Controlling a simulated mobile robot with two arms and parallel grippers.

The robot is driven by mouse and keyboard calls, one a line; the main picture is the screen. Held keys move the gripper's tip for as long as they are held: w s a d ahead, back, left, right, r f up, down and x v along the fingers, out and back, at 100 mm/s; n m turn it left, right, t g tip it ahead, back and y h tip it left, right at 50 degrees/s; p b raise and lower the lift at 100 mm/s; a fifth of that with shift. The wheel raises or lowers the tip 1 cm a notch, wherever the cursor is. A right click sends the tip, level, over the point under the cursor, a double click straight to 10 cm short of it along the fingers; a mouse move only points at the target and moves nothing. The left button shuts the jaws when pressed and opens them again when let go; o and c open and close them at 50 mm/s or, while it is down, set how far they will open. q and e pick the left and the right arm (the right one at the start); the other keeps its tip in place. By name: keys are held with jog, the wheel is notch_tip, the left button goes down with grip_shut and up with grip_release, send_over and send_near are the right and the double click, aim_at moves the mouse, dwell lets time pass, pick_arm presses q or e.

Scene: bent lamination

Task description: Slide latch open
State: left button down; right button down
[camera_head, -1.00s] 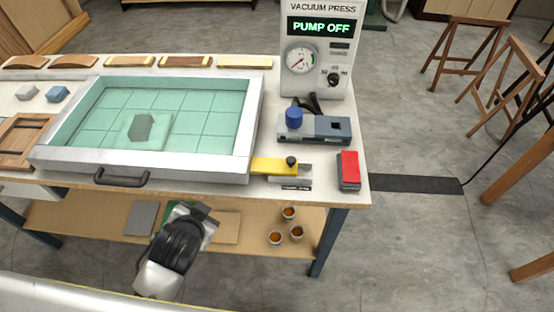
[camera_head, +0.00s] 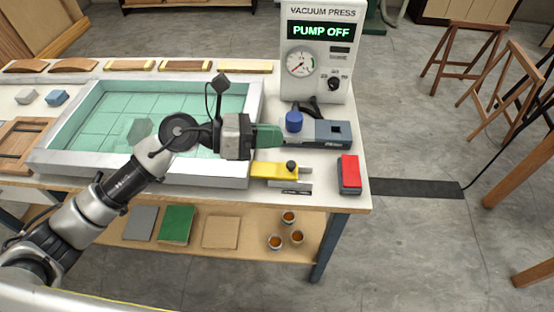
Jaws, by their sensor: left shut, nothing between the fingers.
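The latch is a yellow bar (camera_head: 268,170) with a black knob (camera_head: 291,166), at the front right corner of the white press frame (camera_head: 215,170). A grey metal plate (camera_head: 301,187) shows beside and below its right end. My left gripper (camera_head: 280,137) is shut and empty. It reaches right over the frame's right side, its green fingers behind and a little left of the knob in the picture, apart from it. My left arm hides part of the frame's front rail and of the teal sheet (camera_head: 100,115). My right gripper is not in view.
A grey-blue device (camera_head: 328,131) with a blue knob (camera_head: 294,121) stands close to my fingers. Behind it is the vacuum press (camera_head: 318,75), reading PUMP OFF. A red-topped block (camera_head: 349,172) lies right of the latch. The lower shelf holds boards and small cups.

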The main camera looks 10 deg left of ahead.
pick_arm(q)
jog(key=w+a+f+m+y, duration=0.1)
jog(key=a+y, duration=0.1)
jog(key=a, duration=0.1)
jog(key=w+a+f+m+g+y, duration=0.1)
jog(key=a+f+y, duration=0.1)
jog(key=a+y, duration=0.1)
jog(key=w+a+f+m+g+y, duration=0.1)
jog(key=a+f+m+y, duration=0.1)
jog(key=shift+a+y, duration=0.3)
jog(key=shift+a, duration=0.1)
jog(key=shift+w+a+f+y, duration=0.1)
jog(key=shift+a+y, duration=0.2)
jog(key=shift+a, duration=0.1)
jog(key=shift+d+f, duration=0.1)
jog(key=shift+d, duration=0.05)
jog(key=p, duration=0.3)
send_near(288, 169)
jog(key=shift+s+a+f, duration=0.15)
jog(key=shift+f, duration=0.45)
jog(key=shift+s+a+f, duration=0.15)
jog(key=shift+a+f, duration=0.05)
jog(key=shift+f, duration=0.35)
jog(key=d, duration=0.2)
jog(key=d+f+p, duration=0.1)
jog(key=shift+w+d, duration=0.1)
jog(key=shift+w, duration=0.25)
jog(key=shift+w+d+f, duration=0.1)
jog(key=shift+d+f, duration=0.2)
jog(key=shift+d, duration=0.2)
